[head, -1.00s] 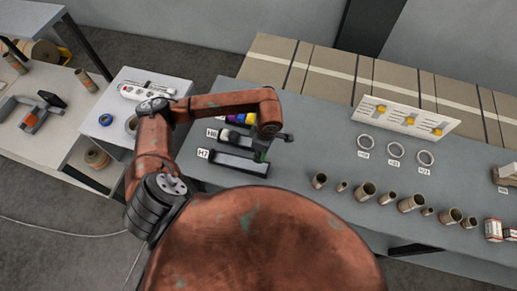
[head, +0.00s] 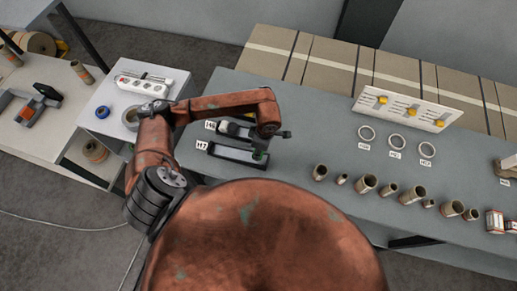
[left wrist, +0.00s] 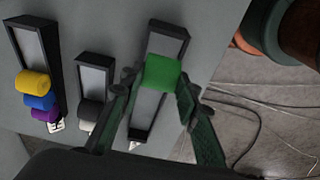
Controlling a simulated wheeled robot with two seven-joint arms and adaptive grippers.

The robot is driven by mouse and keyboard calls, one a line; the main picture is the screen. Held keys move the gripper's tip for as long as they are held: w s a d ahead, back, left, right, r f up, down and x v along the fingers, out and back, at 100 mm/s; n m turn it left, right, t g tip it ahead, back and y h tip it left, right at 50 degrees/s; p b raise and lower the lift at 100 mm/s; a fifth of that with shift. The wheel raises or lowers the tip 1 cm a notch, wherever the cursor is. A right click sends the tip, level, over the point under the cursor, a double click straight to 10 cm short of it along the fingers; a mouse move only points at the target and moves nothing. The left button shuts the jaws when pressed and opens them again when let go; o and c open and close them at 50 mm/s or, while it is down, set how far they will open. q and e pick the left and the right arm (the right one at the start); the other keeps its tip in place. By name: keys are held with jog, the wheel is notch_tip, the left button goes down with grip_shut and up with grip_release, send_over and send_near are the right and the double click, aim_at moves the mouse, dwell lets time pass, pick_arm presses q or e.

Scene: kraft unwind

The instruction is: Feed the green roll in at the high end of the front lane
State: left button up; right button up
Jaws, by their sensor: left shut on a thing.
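The front lane (head: 235,156) is a dark-framed tray with a grey bed, labelled H7, at the table's near edge. It also shows in the left wrist view (left wrist: 147,105), running away from its label. My left gripper (left wrist: 160,82) is shut on the green roll (left wrist: 163,72), with one finger at each side. The roll appears over the lane's half away from the label; I cannot tell whether it touches the lane. In the head view my left gripper (head: 263,143) is at the lane's right end and mostly hides the roll. My right gripper is not in view.
Several cardboard tubes (head: 366,184) and white rings (head: 396,142) stand or lie to the right.

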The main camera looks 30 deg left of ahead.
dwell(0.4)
pick_arm(q)
jog(key=shift+f+b, duration=1)
jog(key=shift+f, duration=0.3)
jog(key=o, duration=1)
jog(key=shift+o, duration=0.7)
jog(key=shift+o, duration=0.7)
